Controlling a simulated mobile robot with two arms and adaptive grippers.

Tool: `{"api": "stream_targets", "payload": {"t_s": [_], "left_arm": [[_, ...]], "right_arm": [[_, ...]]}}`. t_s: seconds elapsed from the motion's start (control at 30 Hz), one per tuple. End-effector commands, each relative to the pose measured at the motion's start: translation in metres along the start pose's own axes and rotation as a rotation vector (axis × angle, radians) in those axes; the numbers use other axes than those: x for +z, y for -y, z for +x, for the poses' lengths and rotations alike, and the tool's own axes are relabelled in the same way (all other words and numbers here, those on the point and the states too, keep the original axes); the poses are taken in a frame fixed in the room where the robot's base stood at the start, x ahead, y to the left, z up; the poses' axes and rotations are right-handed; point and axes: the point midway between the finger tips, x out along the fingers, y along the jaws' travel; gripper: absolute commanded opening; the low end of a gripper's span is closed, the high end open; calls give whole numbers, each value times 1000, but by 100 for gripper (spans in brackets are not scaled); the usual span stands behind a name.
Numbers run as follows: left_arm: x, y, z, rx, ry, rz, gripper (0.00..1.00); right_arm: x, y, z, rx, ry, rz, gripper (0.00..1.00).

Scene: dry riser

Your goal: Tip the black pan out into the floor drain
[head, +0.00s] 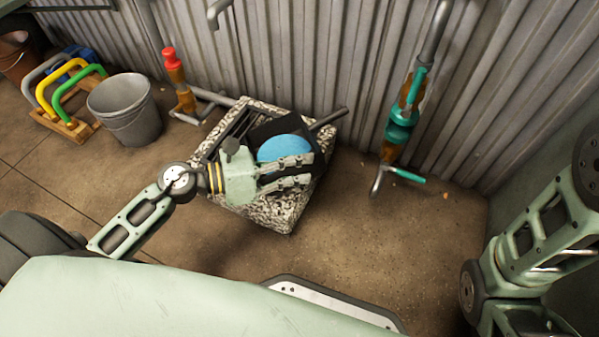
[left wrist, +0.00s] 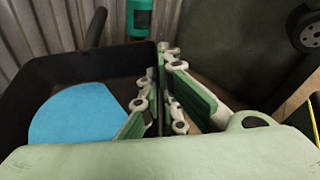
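The black pan (head: 263,131) is square-sided with a dark handle (head: 328,118) pointing to the upper right. It holds a flat blue surface (head: 284,149), also seen in the left wrist view (left wrist: 75,115). The pan sits on or just above a speckled stone surround (head: 274,213), which has a dark frame (head: 226,133) at its upper left. I cannot tell how much drain opening lies under the pan. My left gripper (head: 311,169) is at the pan's near side, its fingers apart on either side of the wall (left wrist: 157,95). My right gripper is out of view.
A grey bucket (head: 125,108) and a wooden rack with coloured handles (head: 65,112) stand at the left. A red-topped pipe (head: 173,70) and a teal-fitted pipe (head: 402,125) stand by the corrugated wall (head: 320,50). Floor right of the surround is mostly clear.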

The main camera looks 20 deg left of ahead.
Motion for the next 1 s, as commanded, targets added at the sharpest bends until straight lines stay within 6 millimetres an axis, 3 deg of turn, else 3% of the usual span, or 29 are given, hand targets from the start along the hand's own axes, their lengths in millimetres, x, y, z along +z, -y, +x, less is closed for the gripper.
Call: {"api": "stream_targets", "payload": {"t_s": [0.23, 1.0], "left_arm": [[5, -1, -2, -30, 64, -69, 0], [45, -16, -31, -126, 255, -307, 0]], "right_arm": [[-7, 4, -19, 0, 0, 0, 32], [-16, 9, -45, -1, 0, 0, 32]]}}
